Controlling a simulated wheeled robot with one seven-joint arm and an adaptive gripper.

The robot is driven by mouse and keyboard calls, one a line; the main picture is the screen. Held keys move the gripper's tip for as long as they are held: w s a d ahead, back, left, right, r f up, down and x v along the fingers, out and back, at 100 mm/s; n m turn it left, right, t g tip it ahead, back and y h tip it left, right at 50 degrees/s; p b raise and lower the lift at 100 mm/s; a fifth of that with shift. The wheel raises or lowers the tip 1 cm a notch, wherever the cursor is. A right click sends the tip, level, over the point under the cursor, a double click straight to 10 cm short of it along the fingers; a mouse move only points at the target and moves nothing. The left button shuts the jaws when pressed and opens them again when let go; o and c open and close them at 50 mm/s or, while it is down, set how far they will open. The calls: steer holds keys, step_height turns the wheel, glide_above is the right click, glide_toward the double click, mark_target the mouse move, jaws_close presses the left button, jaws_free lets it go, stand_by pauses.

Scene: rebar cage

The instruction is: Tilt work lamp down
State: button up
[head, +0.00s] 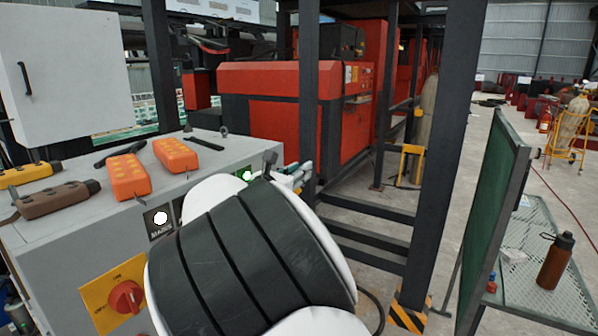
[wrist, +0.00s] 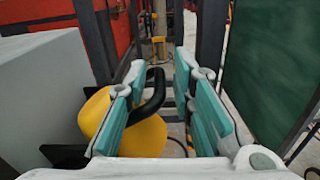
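The work lamp (wrist: 142,138) shows in the wrist view as a yellow body with a curved black handle (wrist: 154,92). It stands low, between and beyond my fingers. My gripper (wrist: 168,72) is open, with teal pads on both fingers. The black handle appears between the pads, closer to the left finger; I cannot tell whether it touches. The left finger covers part of the yellow body. In the head view my white and black arm hides the lamp, and only a small part of my gripper (head: 298,177) shows beyond it.
A grey cabinet (head: 70,245) with orange, yellow and brown pendant controls on top and a red knob (head: 126,297) stands at left. Dark steel posts (head: 447,150) rise beyond my arm. A green board (head: 490,210) and a mesh table with a brown bottle (head: 555,262) are at right.

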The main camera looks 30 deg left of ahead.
jaws_close()
steer(key=shift+f, duration=0.1)
steer(key=shift+d+f+m+b, duration=0.2)
steer(key=shift+f+m+b, duration=0.3)
steer(key=shift+m+b, duration=0.45)
steer(key=shift+d+f+m+b, duration=0.25)
steer(key=shift+f+m+b, duration=0.25)
steer(key=shift+m+b, duration=0.5)
steer(key=shift+d+f+m+b, duration=0.2)
steer(key=shift+f+m+b, duration=0.3)
steer(key=shift+m+b, duration=0.45)
steer(key=shift+f, duration=0.1)
steer(key=shift+o, duration=2)
jaws_free()
steer(key=shift+s, duration=0.1)
